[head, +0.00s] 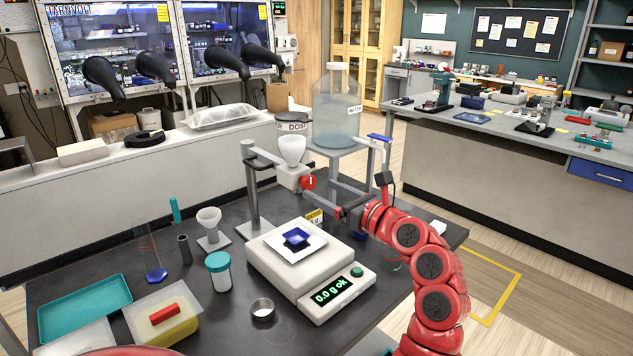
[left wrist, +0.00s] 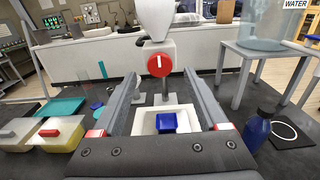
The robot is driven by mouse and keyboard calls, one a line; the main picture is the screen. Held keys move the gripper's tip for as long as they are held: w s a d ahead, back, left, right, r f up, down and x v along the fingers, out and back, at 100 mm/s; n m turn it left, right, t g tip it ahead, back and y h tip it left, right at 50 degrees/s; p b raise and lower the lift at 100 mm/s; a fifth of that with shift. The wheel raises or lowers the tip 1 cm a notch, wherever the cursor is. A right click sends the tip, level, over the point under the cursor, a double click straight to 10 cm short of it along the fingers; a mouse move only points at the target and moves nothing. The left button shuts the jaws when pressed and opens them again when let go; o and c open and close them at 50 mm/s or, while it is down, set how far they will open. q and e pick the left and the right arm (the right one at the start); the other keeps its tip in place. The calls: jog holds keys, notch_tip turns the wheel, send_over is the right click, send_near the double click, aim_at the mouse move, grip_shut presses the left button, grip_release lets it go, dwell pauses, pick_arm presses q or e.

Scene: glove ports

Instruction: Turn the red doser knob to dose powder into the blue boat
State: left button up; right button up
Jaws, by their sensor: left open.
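The red doser knob (head: 308,183) with a white line sits on the front of the doser (head: 291,150), below its white funnel. The knob also shows in the left wrist view (left wrist: 159,65), its line upright. My left gripper (head: 337,211) is open in front of the knob; in the left wrist view its fingers (left wrist: 160,80) lie either side of the knob with gaps. Contact is not visible. The blue boat (head: 296,237) sits on a white tray on the balance (head: 270,262), below the doser. The boat shows in the left wrist view (left wrist: 166,122). My right gripper is out of view.
The balance display (head: 332,291) reads 0.0 g OK. A teal-lidded jar (head: 218,272), a metal cup (head: 262,309), a small funnel stand (head: 211,228) and a teal tray (head: 85,308) stand left. A water carboy (head: 336,110) stands behind. A blue bottle (left wrist: 258,130) stands right of the balance.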

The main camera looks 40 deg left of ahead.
aim_at(311, 184)
pick_arm(q)
jog(key=shift+w+a, duration=0.15)
jog(key=shift+a, duration=1.5)
jog(key=shift+c, duration=0.2)
grip_shut()
